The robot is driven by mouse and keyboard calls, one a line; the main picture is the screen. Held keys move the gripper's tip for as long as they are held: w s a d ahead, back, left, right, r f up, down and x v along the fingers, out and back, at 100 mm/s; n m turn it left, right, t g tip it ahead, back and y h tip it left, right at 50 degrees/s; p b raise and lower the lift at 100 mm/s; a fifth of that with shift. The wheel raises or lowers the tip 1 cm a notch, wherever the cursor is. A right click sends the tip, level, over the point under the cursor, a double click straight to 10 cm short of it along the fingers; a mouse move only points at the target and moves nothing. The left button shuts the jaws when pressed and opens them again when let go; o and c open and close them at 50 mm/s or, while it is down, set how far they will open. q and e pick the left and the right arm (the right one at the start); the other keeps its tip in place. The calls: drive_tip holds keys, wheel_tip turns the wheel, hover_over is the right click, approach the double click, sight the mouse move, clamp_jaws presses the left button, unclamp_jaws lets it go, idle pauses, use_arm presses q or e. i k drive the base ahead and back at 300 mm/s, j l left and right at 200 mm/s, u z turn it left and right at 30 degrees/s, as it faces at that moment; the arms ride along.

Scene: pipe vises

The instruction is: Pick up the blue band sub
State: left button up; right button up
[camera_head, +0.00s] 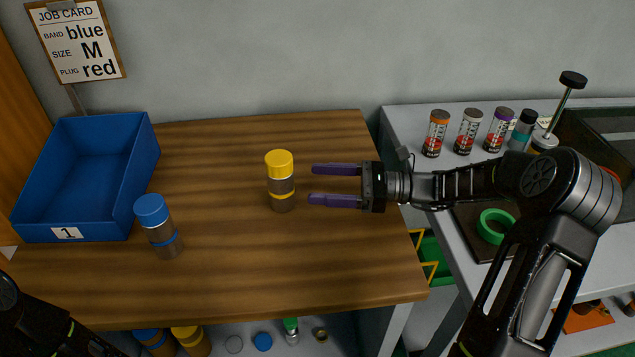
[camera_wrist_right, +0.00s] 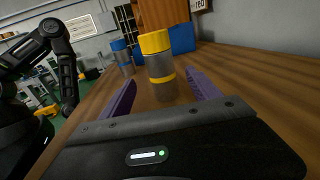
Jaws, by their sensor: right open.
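The blue band sub (camera_head: 165,240) is a grey cylinder with a blue cap and a blue band, standing upright on the wooden table, just right of the blue bin. It also shows in the right wrist view (camera_wrist_right: 123,58), farther off to the left. A similar sub with a yellow cap and yellow band (camera_head: 282,190) stands mid-table. My right gripper (camera_head: 312,184) is open and empty, its purple fingers pointing left at the yellow sub, which shows between the fingertips in the right wrist view (camera_wrist_right: 160,75). My left arm enters at the bottom left; its gripper is not visible.
The blue bin (camera_head: 143,165) marked 1 looks empty at the table's left. A job card (camera_head: 75,42) reads blue, M, red. A grey bench (camera_head: 400,125) at right holds several small bottles and a green ring (camera_head: 484,227). The table's front middle is clear.

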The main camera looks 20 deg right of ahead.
sight(165, 239)
drive_tip(key=k, duration=1)
